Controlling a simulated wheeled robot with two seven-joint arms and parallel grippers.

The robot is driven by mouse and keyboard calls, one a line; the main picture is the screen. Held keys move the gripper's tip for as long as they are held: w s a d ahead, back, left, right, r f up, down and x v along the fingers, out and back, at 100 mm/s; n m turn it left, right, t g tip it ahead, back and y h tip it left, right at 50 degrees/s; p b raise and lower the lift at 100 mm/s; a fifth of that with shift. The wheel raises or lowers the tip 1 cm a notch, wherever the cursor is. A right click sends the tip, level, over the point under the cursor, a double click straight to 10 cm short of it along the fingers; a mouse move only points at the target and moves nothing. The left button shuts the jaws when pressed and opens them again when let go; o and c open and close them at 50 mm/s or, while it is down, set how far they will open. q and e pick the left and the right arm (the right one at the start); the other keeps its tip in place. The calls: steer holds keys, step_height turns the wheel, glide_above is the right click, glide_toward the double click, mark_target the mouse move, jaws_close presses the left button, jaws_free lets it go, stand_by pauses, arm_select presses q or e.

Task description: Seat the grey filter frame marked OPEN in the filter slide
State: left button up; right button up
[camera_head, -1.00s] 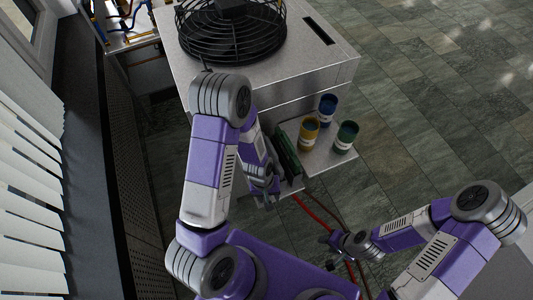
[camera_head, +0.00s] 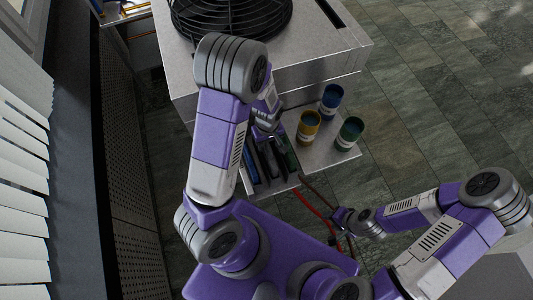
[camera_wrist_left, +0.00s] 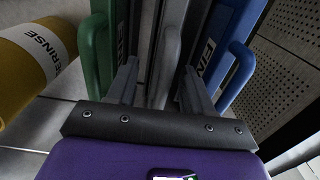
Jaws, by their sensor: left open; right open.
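In the left wrist view a grey frame with a grey loop handle (camera_wrist_left: 168,62) stands upright between a green frame (camera_wrist_left: 103,45) and a blue frame (camera_wrist_left: 212,45). My left gripper (camera_wrist_left: 159,68) is open, its fingers on either side of the grey handle, with no grip on it. I cannot read any OPEN mark. In the head view the blue frame (camera_head: 249,166) and the green frame (camera_head: 291,156) stand on a low shelf, and my left gripper (camera_head: 268,134) is above the row. My right gripper (camera_head: 340,221) is open and empty, away to the right. I cannot make out the filter slide.
Yellow (camera_head: 308,128), blue (camera_head: 331,101) and green (camera_head: 349,134) cans stand on the shelf (camera_head: 318,157) right of the frames; the yellow one is close in the left wrist view. A metal cabinet (camera_head: 318,60) with a fan rises behind. A perforated panel (camera_head: 130,150) is left.

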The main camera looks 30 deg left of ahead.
arm_select(q)
steer(key=f, duration=0.2)
steer(key=shift+s+a+f, duration=0.1)
steer(key=shift+s+f, duration=0.15)
steer(key=shift+f, duration=0.15)
steer(key=shift+w+f, duration=0.1)
steer(key=shift+f, duration=0.3)
jaws_close()
